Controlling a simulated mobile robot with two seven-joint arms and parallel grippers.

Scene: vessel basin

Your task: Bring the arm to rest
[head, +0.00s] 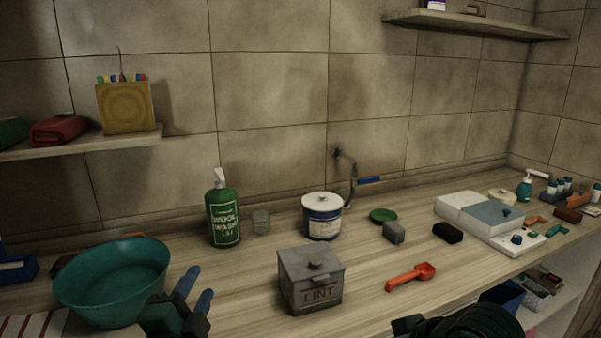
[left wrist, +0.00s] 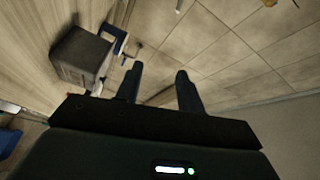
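My left gripper (head: 197,286) is in the lower left of the head view, above the counter's front part. It is just right of the teal basin (head: 110,285) and left of the grey LINT box (head: 311,283). Its two blue-tipped fingers stand apart with nothing between them. The left wrist view shows the same gripper (left wrist: 158,83) open and empty, with the grey box (left wrist: 82,57) beyond it to the left. A dark part of my own body shows at the bottom right of the head view. No right fingers can be made out.
A green wash bottle (head: 223,213), a white-and-blue tin (head: 322,217) and a red scoop (head: 410,277) stand or lie on the wooden counter. Shelves hang on the tiled wall.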

